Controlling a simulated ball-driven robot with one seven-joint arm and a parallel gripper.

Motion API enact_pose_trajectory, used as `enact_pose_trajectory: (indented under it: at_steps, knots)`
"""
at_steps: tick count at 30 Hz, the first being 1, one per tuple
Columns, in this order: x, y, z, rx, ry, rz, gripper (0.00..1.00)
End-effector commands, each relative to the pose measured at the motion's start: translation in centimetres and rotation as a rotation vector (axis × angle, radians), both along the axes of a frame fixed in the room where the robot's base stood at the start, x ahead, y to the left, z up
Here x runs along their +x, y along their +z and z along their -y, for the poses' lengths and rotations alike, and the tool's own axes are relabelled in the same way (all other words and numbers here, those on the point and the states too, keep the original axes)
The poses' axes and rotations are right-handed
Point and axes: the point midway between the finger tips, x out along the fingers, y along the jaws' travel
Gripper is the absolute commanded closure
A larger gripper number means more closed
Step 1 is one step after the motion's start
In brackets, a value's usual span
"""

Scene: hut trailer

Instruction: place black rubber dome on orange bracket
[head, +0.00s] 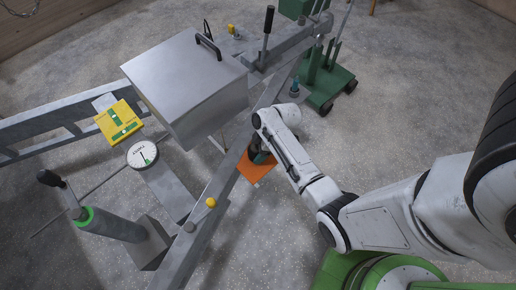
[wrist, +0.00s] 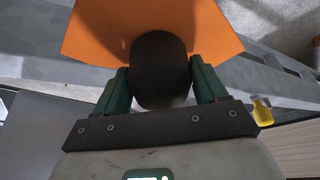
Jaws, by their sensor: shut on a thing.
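The black rubber dome (wrist: 160,72) is between the two green fingers of my gripper (wrist: 160,88) in the wrist view. My gripper is shut on it, one finger on each side. The orange bracket (wrist: 95,28) lies directly behind the dome in the wrist view. In the head view the orange bracket (head: 257,170) is on the diagonal metal beam, with my gripper (head: 258,155) over its upper part. My wrist hides most of the dome there. I cannot tell whether the dome touches the bracket.
A large metal box (head: 186,85) stands left of my arm. A yellow level block (head: 119,121), a round dial (head: 142,155) and a crank post with a green collar (head: 100,222) are further left. A yellow knob (head: 211,202) is on the beam. A green wheeled stand (head: 325,85) is behind.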

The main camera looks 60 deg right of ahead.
Motion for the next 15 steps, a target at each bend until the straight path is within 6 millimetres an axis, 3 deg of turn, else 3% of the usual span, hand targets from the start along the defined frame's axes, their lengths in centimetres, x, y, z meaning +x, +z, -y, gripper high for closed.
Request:
enact_pose_trajectory:
  at_steps: [9,15]
  knots:
    - [0.01,-0.09,0.0,0.0,0.0,0.0,0.03]
    - [0.0,-0.06,0.0,0.0,0.0,0.0,0.03]
